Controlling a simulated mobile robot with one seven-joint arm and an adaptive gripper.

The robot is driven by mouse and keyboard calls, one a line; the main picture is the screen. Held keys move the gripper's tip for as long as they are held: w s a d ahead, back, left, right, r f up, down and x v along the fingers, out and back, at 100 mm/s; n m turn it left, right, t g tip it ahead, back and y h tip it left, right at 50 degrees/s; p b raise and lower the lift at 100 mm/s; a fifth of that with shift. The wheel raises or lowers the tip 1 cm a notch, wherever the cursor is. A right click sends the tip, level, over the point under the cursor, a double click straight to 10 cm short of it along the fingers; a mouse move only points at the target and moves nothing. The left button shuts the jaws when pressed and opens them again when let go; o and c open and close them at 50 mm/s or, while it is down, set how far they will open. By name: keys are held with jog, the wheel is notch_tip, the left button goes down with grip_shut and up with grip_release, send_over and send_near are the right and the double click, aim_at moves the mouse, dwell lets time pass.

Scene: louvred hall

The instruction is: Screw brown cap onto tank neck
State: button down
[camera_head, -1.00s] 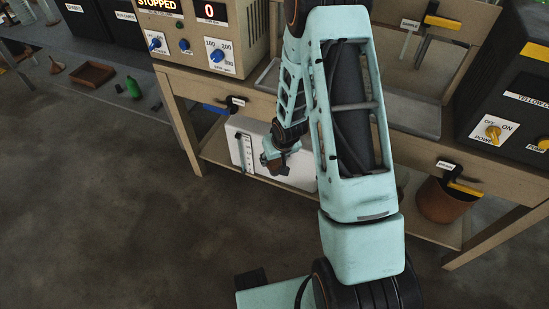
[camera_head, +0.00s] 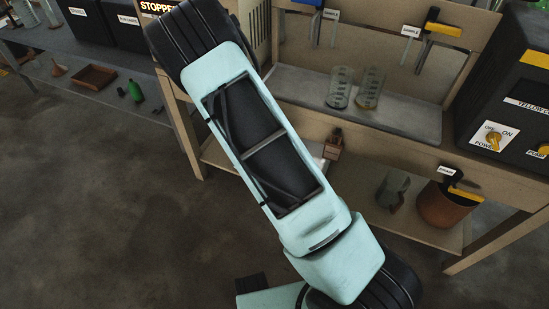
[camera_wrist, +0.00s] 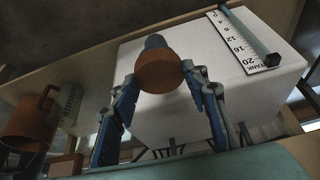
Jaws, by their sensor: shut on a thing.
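The brown cap (camera_wrist: 160,72) is held between the two blue-and-grey fingers of my gripper (camera_wrist: 160,80) in the wrist view. A dark grey round stub (camera_wrist: 155,41) shows just beyond the cap; I cannot tell whether it is the tank neck or whether the cap touches it. The white tank (camera_wrist: 215,62) with its level scale stands behind and to the right of the cap. In the head view my arm hides the gripper, the cap and nearly all of the tank.
A glass beaker (camera_head: 392,190) and a brown pot (camera_head: 445,204) stand on the lower shelf, right of the tank. Two glass beakers (camera_head: 355,88) stand on the bench tray above. The floor (camera_head: 110,225) is clear.

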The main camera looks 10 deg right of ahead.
jog(key=c, duration=1)
grip_release()
jog(key=shift+c, duration=0.2)
jog(key=p+v, duration=0.4)
jog(key=w+d+p+v, duration=0.1)
jog(key=p+v, duration=0.1)
jog(key=v, duration=0.1)
jog(key=shift+r, duration=0.25)
jog(key=shift+f, duration=0.1)
jog(key=shift+a, duration=0.1)
jog(key=v, duration=1.2)
